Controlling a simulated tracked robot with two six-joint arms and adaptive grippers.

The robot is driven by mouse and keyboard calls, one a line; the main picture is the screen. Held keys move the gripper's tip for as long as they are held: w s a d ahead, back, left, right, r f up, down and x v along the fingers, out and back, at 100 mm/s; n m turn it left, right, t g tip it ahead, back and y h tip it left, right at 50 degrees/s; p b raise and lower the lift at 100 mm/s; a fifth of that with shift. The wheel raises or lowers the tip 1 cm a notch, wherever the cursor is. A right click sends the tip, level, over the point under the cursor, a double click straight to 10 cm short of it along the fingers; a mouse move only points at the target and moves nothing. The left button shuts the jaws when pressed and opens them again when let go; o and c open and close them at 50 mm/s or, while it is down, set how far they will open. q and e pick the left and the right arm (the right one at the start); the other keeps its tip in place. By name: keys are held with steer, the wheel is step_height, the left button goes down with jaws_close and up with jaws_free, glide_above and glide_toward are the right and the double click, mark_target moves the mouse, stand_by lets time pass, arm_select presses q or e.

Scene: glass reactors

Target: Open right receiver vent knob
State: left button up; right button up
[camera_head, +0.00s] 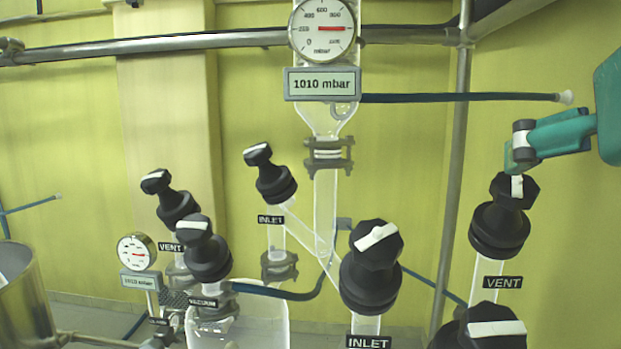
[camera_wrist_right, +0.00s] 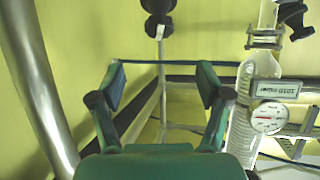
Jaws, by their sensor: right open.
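The right receiver vent knob (camera_head: 505,192) is black with a white pointer mark that looks roughly upright. It sits on a black valve body above a label reading VENT (camera_head: 502,283), at the right of the head view. My right gripper (camera_head: 519,160) is teal and comes in from the right, its tip overlapping the knob's top edge. I cannot tell if they touch. In the right wrist view its two fingers (camera_wrist_right: 161,85) are spread with nothing between them. A black valve (camera_wrist_right: 157,22), likely this one, shows beyond and above them. My left gripper is not seen.
Another black knob (camera_head: 492,327) stands just below the vent valve, and an INLET knob (camera_head: 372,262) is to its left. A steel post (camera_head: 455,170) stands behind. A dark hose (camera_head: 460,97) runs across near my gripper. The round gauge (camera_head: 323,29) and 1010 mbar display (camera_head: 322,84) are upper middle.

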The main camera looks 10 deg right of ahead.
mark_target(518, 186)
steer(key=x, duration=1.5)
steer(key=shift+f, duration=0.15)
steer(key=c, duration=1.2)
